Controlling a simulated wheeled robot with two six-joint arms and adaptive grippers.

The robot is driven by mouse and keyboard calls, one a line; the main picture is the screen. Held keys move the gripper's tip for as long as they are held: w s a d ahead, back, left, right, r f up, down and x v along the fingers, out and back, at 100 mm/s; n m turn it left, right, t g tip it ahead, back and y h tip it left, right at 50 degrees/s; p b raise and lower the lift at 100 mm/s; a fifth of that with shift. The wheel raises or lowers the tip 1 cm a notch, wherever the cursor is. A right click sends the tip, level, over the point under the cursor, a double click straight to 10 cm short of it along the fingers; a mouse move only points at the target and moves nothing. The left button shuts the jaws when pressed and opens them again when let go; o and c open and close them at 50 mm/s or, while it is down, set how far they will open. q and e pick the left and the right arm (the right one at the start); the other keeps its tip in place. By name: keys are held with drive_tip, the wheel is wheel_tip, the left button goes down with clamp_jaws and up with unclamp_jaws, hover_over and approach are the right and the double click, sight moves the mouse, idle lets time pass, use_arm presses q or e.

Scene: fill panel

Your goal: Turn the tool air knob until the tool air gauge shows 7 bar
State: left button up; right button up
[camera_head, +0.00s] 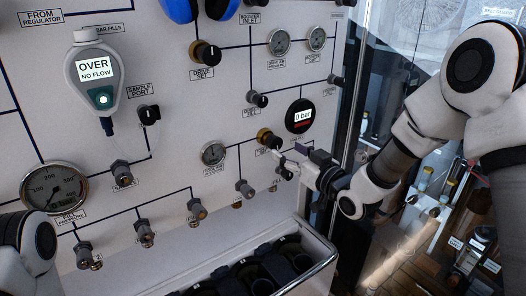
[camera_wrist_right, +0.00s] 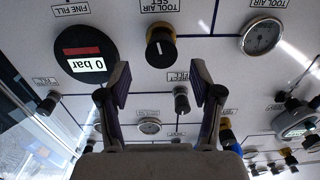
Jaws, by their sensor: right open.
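The tool air knob (camera_head: 266,138) is a black knob with a brass-yellow collar on the panel. In the right wrist view, which is upside down, the knob (camera_wrist_right: 160,48) has a white index line and lies just beyond the fingertips, roughly centred between them. My right gripper (camera_head: 284,162) is open and empty, close below the knob; its two fingers (camera_wrist_right: 161,78) are spread apart. The tool air gauge (camera_head: 213,153) is a round white dial left of the knob. It also shows in the wrist view (camera_wrist_right: 263,36), its needle too small to read. My left gripper is out of view.
A black digital gauge (camera_head: 300,116) reading 0 bar sits above right of the knob. Small valve fittings (camera_head: 244,188) line the panel below. A dark-slotted rack (camera_head: 322,246) stands at the bottom. A grey flow meter (camera_head: 95,75) reads OVER, NO FLOW.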

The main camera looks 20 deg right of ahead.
sight(278, 143)
drive_tip(key=p+x, duration=0.1)
drive_tip(key=x, duration=0.2)
drive_tip(key=p+x, duration=0.1)
drive_tip(key=x, duration=0.1)
drive_tip(key=shift+w+a+r, duration=0.25)
drive_tip(key=shift+w, duration=0.05)
drive_tip(key=shift+w+f, duration=0.15)
drive_tip(key=shift+w, duration=0.15)
drive_tip(key=shift+s, duration=0.15)
drive_tip(key=c, duration=1.2)
drive_tip(key=shift+o, duration=0.2)
drive_tip(key=shift+m+b, duration=0.5)
drive_tip(key=shift+m, duration=0.7)
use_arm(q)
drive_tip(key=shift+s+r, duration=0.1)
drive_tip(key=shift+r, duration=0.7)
use_arm(e)
drive_tip(key=o, duration=0.9)
drive_tip(key=shift+o, duration=1.3)
